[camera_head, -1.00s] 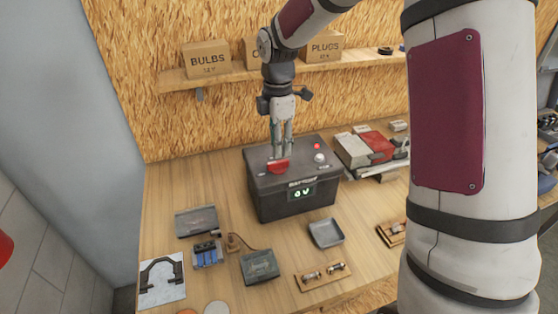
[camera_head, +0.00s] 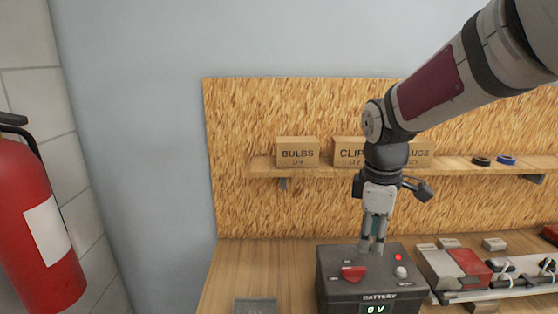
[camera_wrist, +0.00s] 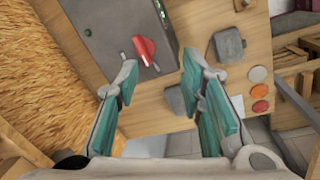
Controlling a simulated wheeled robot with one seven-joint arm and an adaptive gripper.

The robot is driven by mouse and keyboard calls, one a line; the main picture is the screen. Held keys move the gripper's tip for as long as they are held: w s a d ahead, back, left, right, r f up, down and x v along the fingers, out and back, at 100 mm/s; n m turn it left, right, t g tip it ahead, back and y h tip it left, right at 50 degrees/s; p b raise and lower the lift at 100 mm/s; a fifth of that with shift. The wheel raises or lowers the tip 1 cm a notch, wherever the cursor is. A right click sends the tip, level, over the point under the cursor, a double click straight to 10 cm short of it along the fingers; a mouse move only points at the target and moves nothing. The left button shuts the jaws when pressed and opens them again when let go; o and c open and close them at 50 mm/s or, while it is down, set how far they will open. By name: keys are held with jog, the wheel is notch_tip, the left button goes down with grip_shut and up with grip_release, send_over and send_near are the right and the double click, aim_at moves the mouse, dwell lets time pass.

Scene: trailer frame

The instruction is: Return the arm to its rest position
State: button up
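My arm reaches in from the upper right and bends down, so my gripper (camera_head: 372,248) points downward just over the battery box. In the wrist view its two teal-padded fingers (camera_wrist: 160,80) stand apart with nothing between them. The dark battery box (camera_head: 345,290) has a red switch lever (camera_head: 353,272), a red light (camera_head: 398,257), a white knob (camera_head: 401,272) and a display reading "0 V". In the wrist view the box (camera_wrist: 95,15) and its red lever (camera_wrist: 144,50) lie beyond the fingertips. I cannot tell the exact gap between fingers and box.
A shelf (camera_head: 460,168) with labelled boxes, among them the BULBS box (camera_head: 297,151), runs behind my wrist. A red fire extinguisher (camera_head: 38,225) is at the left. A grey and red block (camera_head: 455,265) sits right of the battery. The wall above the board is clear.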

jog(key=s+r+m+t+b, duration=0.1)
jog(key=s+r+m+t, duration=0.1)
jog(key=s+m, duration=0.4)
jog(key=s+r+m+t+b, duration=0.1)
jog(key=s+r+m+t, duration=0.1)
jog(key=s+m, duration=0.5)
jog(key=shift+s+r+y, duration=0.25)
jog(key=shift+s+y, duration=0.15)
jog(key=shift+s, duration=2.4)
